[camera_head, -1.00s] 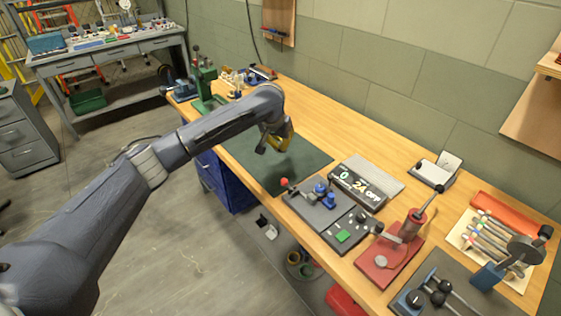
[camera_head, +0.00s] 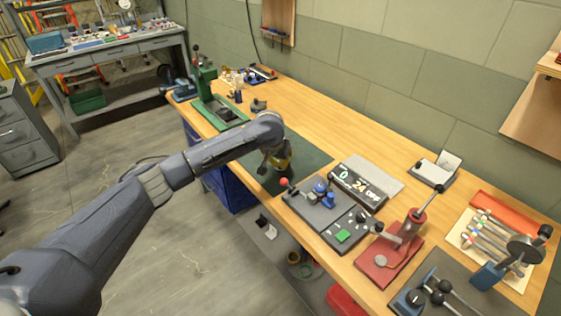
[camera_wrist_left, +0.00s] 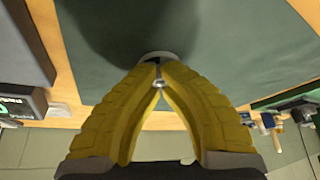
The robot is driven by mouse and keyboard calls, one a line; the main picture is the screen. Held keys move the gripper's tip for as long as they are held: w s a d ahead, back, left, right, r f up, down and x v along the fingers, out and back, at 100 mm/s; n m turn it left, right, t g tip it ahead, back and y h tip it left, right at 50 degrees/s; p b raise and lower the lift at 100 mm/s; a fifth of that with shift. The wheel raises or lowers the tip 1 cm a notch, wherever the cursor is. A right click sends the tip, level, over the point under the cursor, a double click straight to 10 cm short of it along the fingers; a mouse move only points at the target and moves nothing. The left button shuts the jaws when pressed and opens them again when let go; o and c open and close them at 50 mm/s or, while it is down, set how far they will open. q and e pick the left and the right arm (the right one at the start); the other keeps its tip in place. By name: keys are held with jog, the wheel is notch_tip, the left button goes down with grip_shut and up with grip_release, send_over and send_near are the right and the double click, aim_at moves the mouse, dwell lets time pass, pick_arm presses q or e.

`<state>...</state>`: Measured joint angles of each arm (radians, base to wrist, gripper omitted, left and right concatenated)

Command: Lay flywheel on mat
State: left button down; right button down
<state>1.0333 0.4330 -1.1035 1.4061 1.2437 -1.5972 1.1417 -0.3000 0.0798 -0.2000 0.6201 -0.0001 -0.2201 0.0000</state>
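The dark green mat (camera_head: 309,160) lies flat on the wooden bench; it also fills the upper part of the left wrist view (camera_wrist_left: 230,50). My left gripper (camera_head: 276,166) is over the mat, fingers pointing down. In the left wrist view the yellow fingers of my left gripper (camera_wrist_left: 160,72) come together at their tips on a small metallic piece, which I take to be the flywheel (camera_wrist_left: 160,56). Only its pale rim and a small shiny pin show; the fingers hide the rest. I cannot tell whether it touches the mat. My right gripper is not in view.
A grey fixture plate with a red knob (camera_head: 284,181) stands just right of the mat. Beyond it are a display box (camera_head: 358,184) and a red press (camera_head: 410,232). A green press (camera_head: 205,85) stands on the left part of the bench.

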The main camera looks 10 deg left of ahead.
pick_arm(q)
jog(key=c, duration=1.6)
grip_release()
jog(key=shift+f, duration=0.1)
jog(key=shift+s+r, duration=0.1)
jog(key=shift+r, duration=0.4)
jog(key=v, duration=1.1)
jog(key=shift+s+r, duration=0.1)
